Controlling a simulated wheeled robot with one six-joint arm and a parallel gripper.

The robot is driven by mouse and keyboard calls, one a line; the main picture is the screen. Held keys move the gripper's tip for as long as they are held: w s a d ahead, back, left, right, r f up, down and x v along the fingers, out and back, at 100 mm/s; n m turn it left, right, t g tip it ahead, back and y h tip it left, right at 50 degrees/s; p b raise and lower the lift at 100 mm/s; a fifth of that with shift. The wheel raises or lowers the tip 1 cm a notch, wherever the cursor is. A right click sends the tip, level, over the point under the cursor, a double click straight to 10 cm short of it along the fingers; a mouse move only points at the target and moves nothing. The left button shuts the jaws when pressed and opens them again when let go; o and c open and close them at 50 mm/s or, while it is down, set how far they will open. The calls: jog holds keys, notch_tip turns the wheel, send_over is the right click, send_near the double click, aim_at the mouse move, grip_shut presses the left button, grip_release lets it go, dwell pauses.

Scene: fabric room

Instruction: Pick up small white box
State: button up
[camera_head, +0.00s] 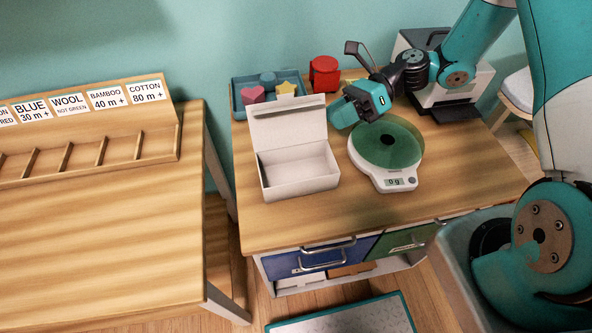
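A white box (304,187) stands on the wooden table, left of the scale. Its lid is raised at the back, and the part of its inside that shows looks empty. My gripper (342,114) is at the end of the teal arm, behind and to the right of the box, near the raised lid and the back of the scale. It appears apart from the box. The gap between its fingers does not show clearly, and no held thing can be made out.
A white scale (396,180) with a green round plate reads 0 g. Behind are a teal tray (238,103) with coloured shapes, a red container (324,73) and a grey machine (474,85). A labelled wooden rack (150,145) is on the left table. Bare tabletop lies in front of the box.

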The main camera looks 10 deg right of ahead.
aim_at(315, 125)
jog(key=p+x, duration=0.1)
jog(key=x, duration=0.4)
jog(key=shift+w+a+r, duration=0.1)
jog(key=shift+a+r, duration=0.05)
jog(key=shift+a, duration=0.05)
jog(key=shift+c, duration=0.5)
grip_shut()
